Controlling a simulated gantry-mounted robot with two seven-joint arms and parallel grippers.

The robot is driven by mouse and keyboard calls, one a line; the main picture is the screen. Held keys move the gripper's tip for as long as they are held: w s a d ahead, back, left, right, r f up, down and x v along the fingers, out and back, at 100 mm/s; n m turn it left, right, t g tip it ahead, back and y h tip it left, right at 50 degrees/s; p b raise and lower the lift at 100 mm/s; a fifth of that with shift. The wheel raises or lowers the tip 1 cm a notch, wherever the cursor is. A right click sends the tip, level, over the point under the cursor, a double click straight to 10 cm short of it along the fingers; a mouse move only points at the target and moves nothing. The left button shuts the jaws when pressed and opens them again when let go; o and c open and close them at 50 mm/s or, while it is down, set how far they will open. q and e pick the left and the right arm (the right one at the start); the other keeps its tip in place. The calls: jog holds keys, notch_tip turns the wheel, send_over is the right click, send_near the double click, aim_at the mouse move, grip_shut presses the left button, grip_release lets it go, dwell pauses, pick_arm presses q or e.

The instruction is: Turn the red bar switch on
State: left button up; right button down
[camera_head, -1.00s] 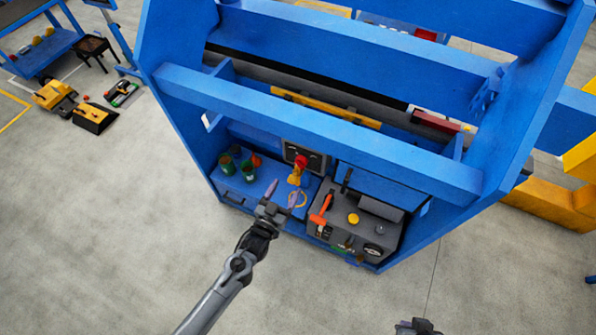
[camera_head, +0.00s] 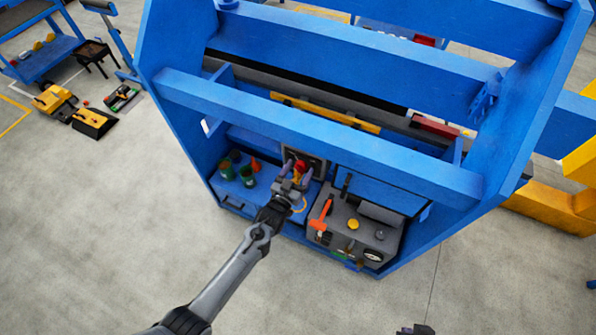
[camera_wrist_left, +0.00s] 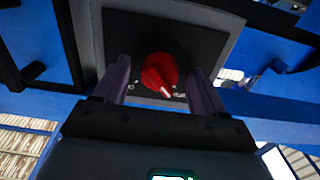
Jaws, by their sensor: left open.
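The red bar switch (camera_wrist_left: 159,72) is a round red knob with a raised bar and a white mark pointing to the lower right in the left wrist view. It sits on a dark plate (camera_wrist_left: 190,45) with small labels beside it. In the head view, the red switch (camera_head: 300,165) shows at the back of the blue bench. My left gripper (camera_head: 294,172) is open in front of it. Its two fingers (camera_wrist_left: 160,72) stand on either side of the knob; whether they touch it I cannot tell. My right gripper (camera_head: 416,330) barely shows at the bottom edge.
A grey box (camera_head: 345,215) with an orange-red handled tool (camera_head: 321,215) stands to the right. A blue crossbeam (camera_head: 310,130) runs above. The floor in front is clear.

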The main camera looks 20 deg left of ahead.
pick_arm(q)
jog(key=shift+c, duration=0.3)
jog(key=c, duration=1)
jog(key=shift+m, duration=0.5)
jog(key=m, duration=0.8)
jog(key=shift+a, duration=0.1)
jog(key=shift+r+m+p, duration=0.1)
jog(key=shift+m+p, duration=0.45)
jog(key=shift+m, duration=3.85)
